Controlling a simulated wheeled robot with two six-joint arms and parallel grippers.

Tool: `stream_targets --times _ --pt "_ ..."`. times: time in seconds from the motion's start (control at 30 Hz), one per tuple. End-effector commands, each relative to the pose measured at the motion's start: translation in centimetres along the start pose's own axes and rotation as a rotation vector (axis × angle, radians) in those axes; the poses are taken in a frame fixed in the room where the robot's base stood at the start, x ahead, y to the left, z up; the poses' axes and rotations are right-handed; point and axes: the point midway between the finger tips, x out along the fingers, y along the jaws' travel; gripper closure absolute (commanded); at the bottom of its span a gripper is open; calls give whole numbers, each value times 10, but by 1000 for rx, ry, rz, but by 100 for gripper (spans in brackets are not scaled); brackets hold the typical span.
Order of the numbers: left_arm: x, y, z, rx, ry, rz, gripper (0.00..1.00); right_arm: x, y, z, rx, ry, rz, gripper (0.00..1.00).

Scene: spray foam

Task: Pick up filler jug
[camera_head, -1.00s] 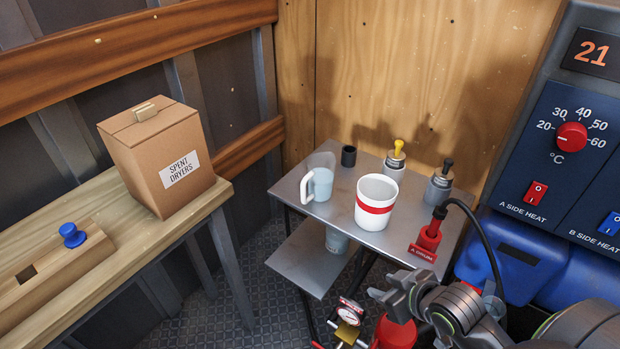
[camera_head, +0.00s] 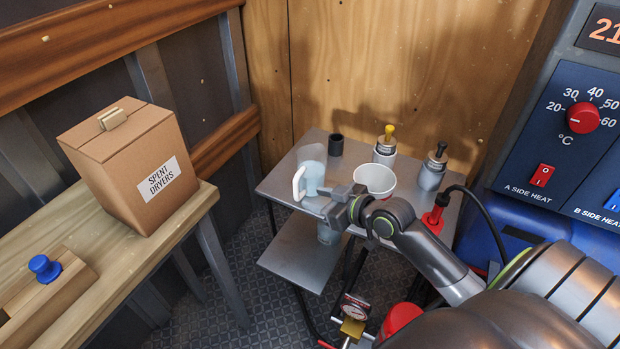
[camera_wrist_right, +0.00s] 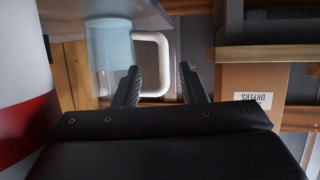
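The filler jug (camera_head: 313,172) is a clear, pale blue cup with a white loop handle (camera_head: 298,182) on its left side. It stands on the grey metal table (camera_head: 280,183). My right gripper (camera_head: 312,201) reaches over the table's front, close to the jug and its handle. In the right wrist view, my right gripper (camera_wrist_right: 160,78) is open, with two dark fingers spread apart. The white handle (camera_wrist_right: 166,64) shows ahead, between and just beyond the fingertips, beside the jug body (camera_wrist_right: 108,42). I cannot tell whether a finger touches it. My left gripper is not in view.
A white bucket with a red band (camera_head: 376,179) stands right of the jug, partly behind my right arm. A black cup (camera_head: 336,145) and two bottles, yellow-topped (camera_head: 385,148) and black-topped (camera_head: 433,168), stand behind. A spent dryers box (camera_head: 135,165) sits on the left bench.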

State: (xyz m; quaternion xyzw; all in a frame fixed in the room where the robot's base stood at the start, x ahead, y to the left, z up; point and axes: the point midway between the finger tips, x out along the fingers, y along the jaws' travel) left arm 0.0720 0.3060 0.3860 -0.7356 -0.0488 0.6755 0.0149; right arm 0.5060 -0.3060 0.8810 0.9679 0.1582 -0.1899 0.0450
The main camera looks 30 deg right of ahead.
Motion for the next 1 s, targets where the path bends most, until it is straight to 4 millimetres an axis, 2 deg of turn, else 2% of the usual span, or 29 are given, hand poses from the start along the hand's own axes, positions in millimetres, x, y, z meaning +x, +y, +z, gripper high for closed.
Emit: stream_targets --times 0.1,0.2,0.47,0.8,1.0 --pt "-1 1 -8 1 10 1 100 24 -1 -1 4 0 -1 62" --pt "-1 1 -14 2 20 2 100 35 0 0 2 -1 1 62" --pt "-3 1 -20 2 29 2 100 51 -1 0 1 -1 0 62" --pt "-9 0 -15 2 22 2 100 91 -4 2 1 -2 1 62" --pt "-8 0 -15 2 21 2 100 96 -4 2 -1 -2 1 62"
